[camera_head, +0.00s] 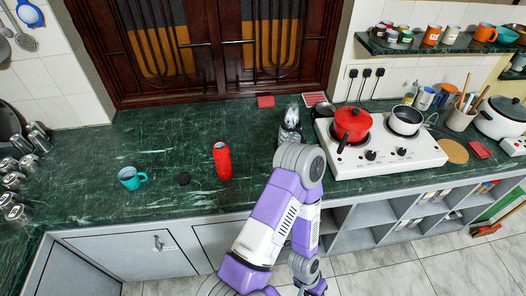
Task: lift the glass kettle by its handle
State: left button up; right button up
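A small clear, silvery vessel with a dark lower part (291,112), which may be the glass kettle, stands on the green counter left of the stove. My arm's elbow hides its lower side, and I cannot make out its handle. One purple and white arm, apparently my left, rises from the bottom edge left of centre. It bends at the elbow and hangs down in front of the counter. Its wrist and the dark end of my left gripper (316,289) are at the bottom edge, well away from the vessel; its fingers are unclear. My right gripper is out of view.
A white stove (392,152) with a red pot (352,124) and a pan (405,120) is at right. The counter behind the can is clear.

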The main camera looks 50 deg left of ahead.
aim_at(285, 134)
jog(key=k, duration=0.6)
jog(key=u, duration=1.8)
jog(key=i, duration=0.25)
